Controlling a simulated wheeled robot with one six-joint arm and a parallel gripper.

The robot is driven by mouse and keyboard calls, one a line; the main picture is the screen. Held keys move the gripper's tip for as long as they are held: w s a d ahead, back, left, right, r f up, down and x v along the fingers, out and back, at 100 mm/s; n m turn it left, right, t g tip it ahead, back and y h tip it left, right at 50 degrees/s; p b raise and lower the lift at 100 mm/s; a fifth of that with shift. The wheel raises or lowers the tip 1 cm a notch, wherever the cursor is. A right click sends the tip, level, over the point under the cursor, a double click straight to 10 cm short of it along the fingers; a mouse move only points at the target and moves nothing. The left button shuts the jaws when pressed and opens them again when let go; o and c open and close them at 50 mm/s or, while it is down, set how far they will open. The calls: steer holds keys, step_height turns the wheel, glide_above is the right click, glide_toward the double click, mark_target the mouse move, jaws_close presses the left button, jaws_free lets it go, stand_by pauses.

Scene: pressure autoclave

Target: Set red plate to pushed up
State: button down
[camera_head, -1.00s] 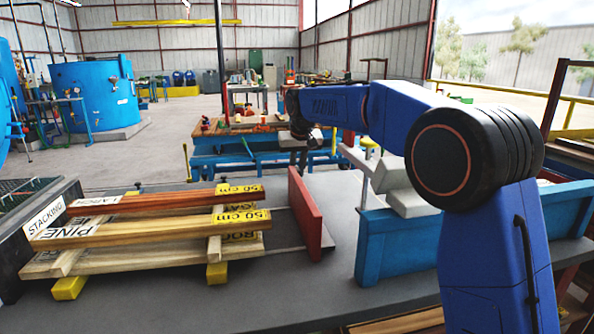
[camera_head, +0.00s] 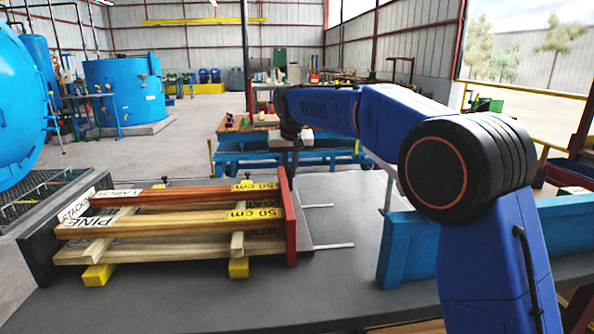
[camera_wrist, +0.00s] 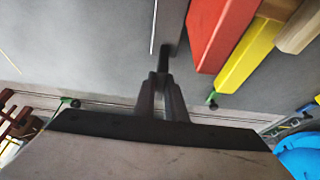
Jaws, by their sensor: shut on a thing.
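The red plate (camera_head: 290,224) stands upright on the grey table, its left face against or very close to the right ends of the stacked boards (camera_head: 150,222). In the wrist view the red plate (camera_wrist: 212,32) is at the upper right, beside the fingertips. My gripper (camera_wrist: 164,78) is shut on a small dark piece (camera_wrist: 165,53) left of the plate there; whether that piece belongs to the plate I cannot tell. In the head view my gripper reaches down behind the plate's far end, and its fingertips are hidden.
Two pale rails (camera_head: 332,246) lie on the table right of the plate, with bare table around them. A blue beam (camera_head: 408,248) stands farther right. Yellow blocks (camera_head: 98,275) support the boards. A dark upright panel with a STACKING label (camera_head: 77,206) closes their left end.

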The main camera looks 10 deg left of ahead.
steer(key=c, duration=1.8)
jaws_free()
steer(key=shift+a, duration=0.1)
steer(key=shift+r, duration=0.1)
steer(key=v, duration=1.7)
steer(key=shift+s, duration=0.15)
